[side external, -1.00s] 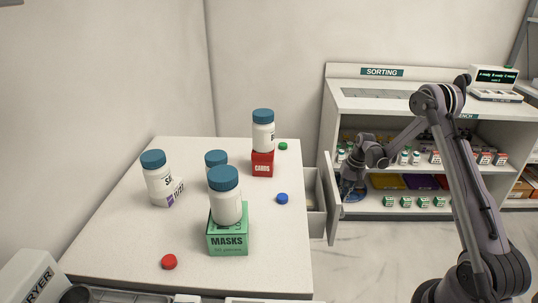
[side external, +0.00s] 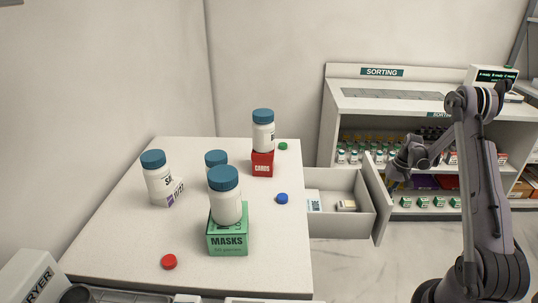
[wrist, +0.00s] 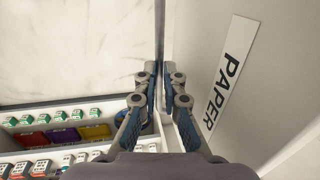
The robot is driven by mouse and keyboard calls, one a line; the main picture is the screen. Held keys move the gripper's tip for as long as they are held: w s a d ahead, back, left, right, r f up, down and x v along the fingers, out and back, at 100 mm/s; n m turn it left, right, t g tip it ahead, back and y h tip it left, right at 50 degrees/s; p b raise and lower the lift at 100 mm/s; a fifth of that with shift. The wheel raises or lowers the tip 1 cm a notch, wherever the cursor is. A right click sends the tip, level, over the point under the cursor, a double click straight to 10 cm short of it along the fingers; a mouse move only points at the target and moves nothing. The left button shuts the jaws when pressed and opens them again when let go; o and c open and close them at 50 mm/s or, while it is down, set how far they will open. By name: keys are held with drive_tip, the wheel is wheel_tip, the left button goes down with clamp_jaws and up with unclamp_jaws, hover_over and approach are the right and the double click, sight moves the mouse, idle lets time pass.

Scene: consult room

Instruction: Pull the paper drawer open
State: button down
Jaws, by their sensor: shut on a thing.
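The paper drawer (side external: 341,226) is pulled well out of the right side of the white cabinet in the side external view. Its grey front panel (side external: 379,208) stands upright, and small boxes lie inside. In the wrist view the panel, with its PAPER label (wrist: 231,76), fills the right side. My gripper (wrist: 161,70) is shut on the drawer's front; the fingers hide the exact part held. In the side external view my gripper (side external: 390,180) is at the outer face of the front panel, partly hidden by it.
The cabinet top (side external: 120,225) holds several white bottles, a green masks box (side external: 228,240), a red cards box (side external: 262,164) and loose caps. The sorting shelf (side external: 385,112) stands behind my arm. Open floor (side external: 350,270) lies in front of the drawer.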

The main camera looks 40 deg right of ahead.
drive_tip(key=c, duration=1.4)
unclamp_jaws()
drive_tip(key=shift+c, duration=0.2)
wheel_tip(320, 180, up, 12)
drive_tip(key=s+d, duration=0.1)
drive_tip(key=shift+s+d, duration=0.3)
drive_tip(key=shift+f, duration=0.1)
drive_tip(key=w+a+r+n+t+h, duration=0.1)
drive_tip(key=w+a+r+n, duration=0.15)
drive_tip(key=a+r, duration=0.55)
drive_tip(key=w+a+r+n+h, duration=0.1)
drive_tip(key=w+a+r, duration=0.25)
drive_tip(key=a, duration=0.75)
drive_tip(key=s+a+n+t, duration=0.2)
drive_tip(key=s+a, duration=0.2)
drive_tip(key=a, duration=0.7)
drive_tip(key=s+a+r+n+t, duration=0.1)
drive_tip(key=s+a+n+t, duration=0.1)
drive_tip(key=a, duration=0.9)
drive_tip(key=shift+s+r+n+t, duration=0.2)
drive_tip(key=shift+s+n+t, duration=0.1)
drive_tip(key=shift+s+n, duration=0.5)
